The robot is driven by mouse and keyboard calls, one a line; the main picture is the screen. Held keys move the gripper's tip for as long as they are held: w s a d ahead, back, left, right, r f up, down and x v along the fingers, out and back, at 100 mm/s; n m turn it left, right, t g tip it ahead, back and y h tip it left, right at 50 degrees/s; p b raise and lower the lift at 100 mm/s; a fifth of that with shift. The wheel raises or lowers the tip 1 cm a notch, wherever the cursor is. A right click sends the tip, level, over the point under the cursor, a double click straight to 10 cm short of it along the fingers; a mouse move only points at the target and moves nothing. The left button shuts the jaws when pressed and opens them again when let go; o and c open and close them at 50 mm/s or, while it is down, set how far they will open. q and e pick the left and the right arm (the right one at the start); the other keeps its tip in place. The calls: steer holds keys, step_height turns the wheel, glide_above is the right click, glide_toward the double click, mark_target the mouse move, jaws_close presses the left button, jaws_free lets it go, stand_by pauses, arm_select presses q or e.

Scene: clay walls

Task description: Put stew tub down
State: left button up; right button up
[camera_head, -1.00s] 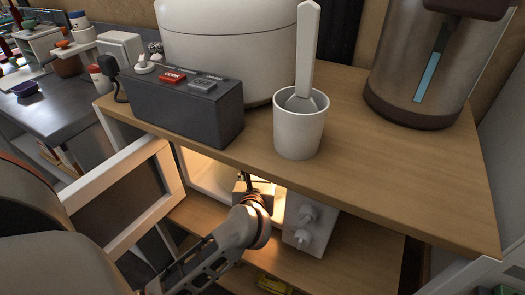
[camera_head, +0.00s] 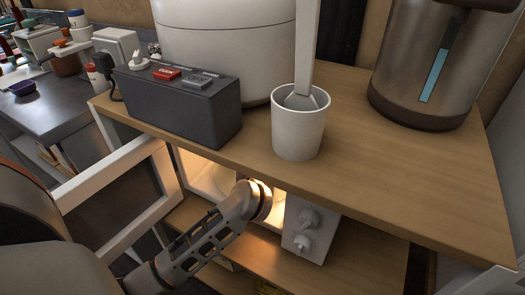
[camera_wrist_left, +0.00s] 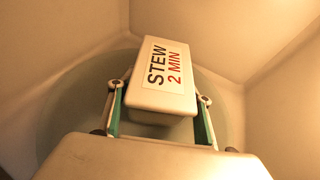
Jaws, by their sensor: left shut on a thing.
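The stew tub (camera_wrist_left: 163,75) is a pale box labelled "STEW 2 MIN", seen in the left wrist view. My left gripper (camera_wrist_left: 158,94) is shut on it, with one finger at each side. The tub is inside the lit microwave, over the round turntable plate (camera_wrist_left: 70,110). I cannot tell whether its underside touches the plate. In the head view my left wrist reaches into the microwave (camera_head: 310,232), and the fingers and tub are hidden there. My right gripper is not in view.
The microwave door (camera_head: 168,172) stands open to the left. The wooden shelf top (camera_head: 400,180) above it carries a white cup (camera_head: 298,135) with a utensil, a dark box with switches (camera_head: 180,105), a large white appliance (camera_head: 225,40) and a metal urn (camera_head: 400,70).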

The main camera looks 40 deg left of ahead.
arm_select(q)
steer(key=shift+f, duration=0.15)
steer(key=o, duration=1.5)
steer(key=shift+c, duration=0.2)
